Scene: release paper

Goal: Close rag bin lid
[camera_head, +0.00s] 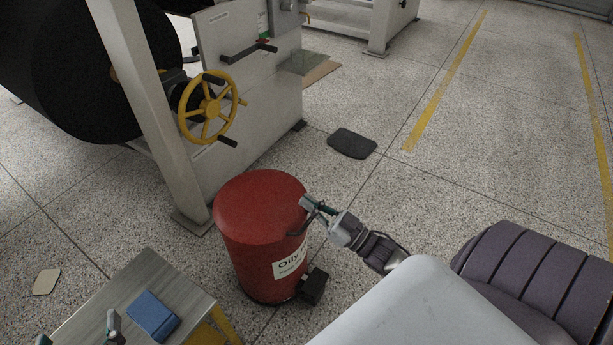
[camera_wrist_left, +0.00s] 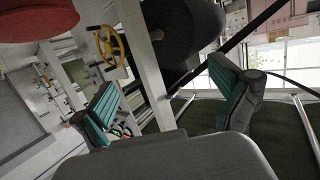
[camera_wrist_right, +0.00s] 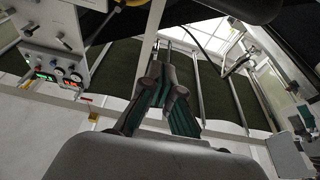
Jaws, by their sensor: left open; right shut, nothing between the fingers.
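The red rag bin (camera_head: 258,262) stands on the floor in the head view, with an "Oily" label on its front and a black pedal at its foot. Its domed red lid (camera_head: 258,203) lies over the top, and I see no gap under its near edge. My right gripper (camera_head: 309,206) is shut and empty at the right edge of the lid; whether it touches is unclear. Its closed fingers show in the right wrist view (camera_wrist_right: 163,60). My left gripper (camera_wrist_left: 170,92) is open and empty, low at the left in the head view, over the metal table.
A metal-topped table (camera_head: 190,283) with a blue box (camera_head: 152,315) stands at the near left. A machine with a yellow handwheel (camera_head: 208,107) and a white post rises behind the bin. A dark mat (camera_head: 352,143) lies on otherwise clear floor to the right.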

